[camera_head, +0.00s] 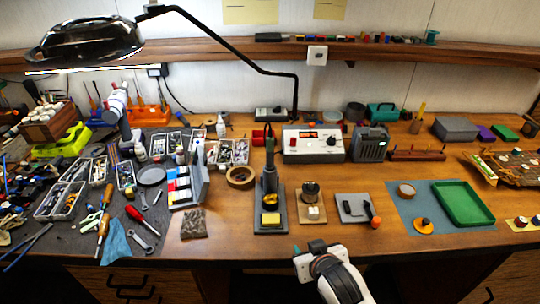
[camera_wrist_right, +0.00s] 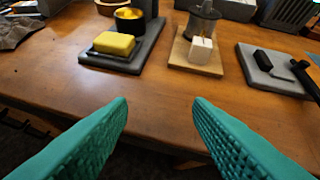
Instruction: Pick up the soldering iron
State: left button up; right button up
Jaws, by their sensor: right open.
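The soldering iron (camera_head: 269,150) stands upright in its dark stand (camera_head: 282,222) near the middle of the bench, its cable rising from the top. The stand has a yellow sponge (camera_head: 270,218) on its base. In the right wrist view the stand base (camera_wrist_right: 93,60), the yellow sponge (camera_wrist_right: 113,43) and a dark cup with a golden filling show at the upper left; the iron itself is not clearly seen there. My right gripper (camera_wrist_right: 160,112) is open and empty, with teal ridged fingers, at the bench's front edge, short of the stand and to its right.
A small wooden base with a glass-like holder (camera_head: 311,195) stands right of the stand, then a grey plate (camera_head: 352,208) with a black tool. A tape roll (camera_head: 240,176) and grey holder sit left. A power unit (camera_head: 313,144) stands behind. A lamp arm (camera_head: 225,43) hangs over the bench.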

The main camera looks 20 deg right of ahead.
aim_at(271, 152)
jog(key=w+r+t, duration=0.1)
jog(key=w, duration=0.1)
jog(key=w+r+t, duration=0.1)
jog(key=w+r, duration=0.1)
jog(key=w, duration=0.1)
jog(key=w+r+t, duration=0.1)
jog(key=w, duration=0.1)
jog(key=shift+w+r, duration=0.15)
jog(key=shift+r, duration=0.15)
jog(key=w+r+t, duration=0.1)
jog(key=w+r, duration=0.1)
jog(key=w, duration=0.2)
jog(key=w+a+r+t+p, duration=0.1)
jog(key=w+r+t, duration=0.1)
jog(key=w, duration=0.3)
jog(key=w+r+t, duration=0.1)
jog(key=w+r, duration=0.2)
jog(key=w, duration=0.2)
jog(key=shift+a+r+t+y+p, duration=0.3)
jog(key=shift+a+y+p, duration=0.1)
jog(key=w, duration=0.2)
jog(key=w+p, duration=0.1)
jog(key=w, duration=0.2)
jog(key=shift+a+r+p, duration=0.15)
jog(key=shift+a+p, duration=0.05)
jog(key=shift+p, duration=0.1)
jog(key=shift+w, duration=0.35)
jog(key=shift+s, duration=0.1)
jog(key=shift+c, duration=0.4)
grip_shut()
